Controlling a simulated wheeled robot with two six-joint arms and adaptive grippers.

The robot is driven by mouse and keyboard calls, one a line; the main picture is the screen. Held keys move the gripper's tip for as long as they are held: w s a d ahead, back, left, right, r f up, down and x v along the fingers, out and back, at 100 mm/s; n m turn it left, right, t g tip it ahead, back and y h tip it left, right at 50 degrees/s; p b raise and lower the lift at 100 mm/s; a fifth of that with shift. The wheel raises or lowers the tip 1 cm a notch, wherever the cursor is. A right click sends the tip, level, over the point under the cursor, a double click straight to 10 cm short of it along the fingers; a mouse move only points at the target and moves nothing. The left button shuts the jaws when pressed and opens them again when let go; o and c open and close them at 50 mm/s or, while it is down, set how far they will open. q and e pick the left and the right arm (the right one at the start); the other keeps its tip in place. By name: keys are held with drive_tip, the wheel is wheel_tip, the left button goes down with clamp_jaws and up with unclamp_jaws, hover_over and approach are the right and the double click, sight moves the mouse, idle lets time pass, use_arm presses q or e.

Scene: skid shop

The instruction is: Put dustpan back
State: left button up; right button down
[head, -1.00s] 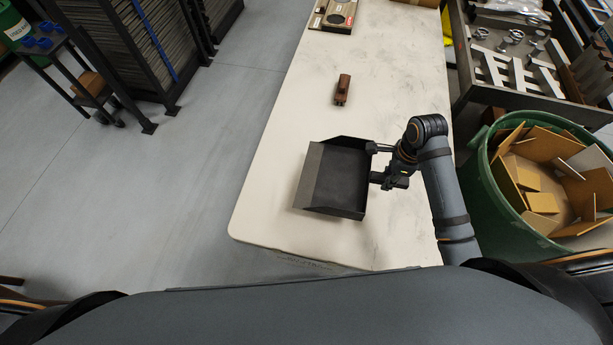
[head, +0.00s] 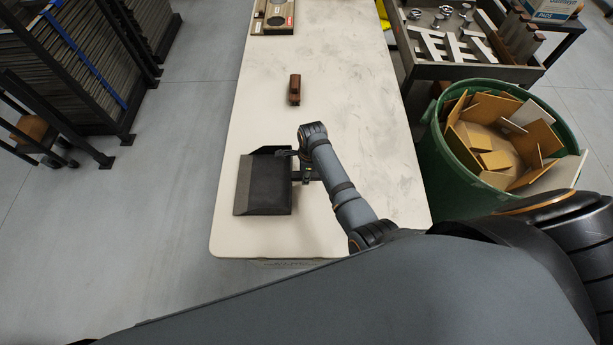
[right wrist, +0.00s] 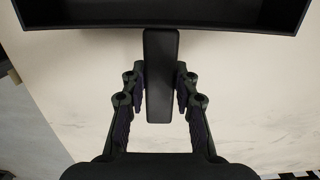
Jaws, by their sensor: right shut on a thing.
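A black dustpan (head: 268,186) is over the near left part of the pale table (head: 345,110) in the head view, its open edge to the left and its handle to the right. I cannot tell whether it rests on the table or is held just above it. My right gripper (head: 301,172) is shut on the dustpan's handle. In the right wrist view the black handle (right wrist: 160,75) lies between the two fingers of my right gripper (right wrist: 160,100), and the pan's rear edge shows at the top. My left gripper is not in view.
A small brown wooden thing (head: 295,90) and a tray with a round part (head: 275,18) are on the table. A green bin of cardboard scraps (head: 440,165) and a cart of metal parts (head: 435,65) stand right. Dark racks (head: 75,70) stand left, beyond open floor.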

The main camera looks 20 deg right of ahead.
drive_tip(key=shift+d+f, duration=0.1)
drive_tip(key=shift+f, duration=0.95)
drive_tip(key=c, duration=1)
unclamp_jaws()
drive_tip(key=shift+s, duration=0.1)
drive_tip(key=r, duration=0.8)
drive_tip(key=d+r, duration=0.1)
drive_tip(key=r, duration=0.3)
drive_tip(key=shift+s, duration=0.1)
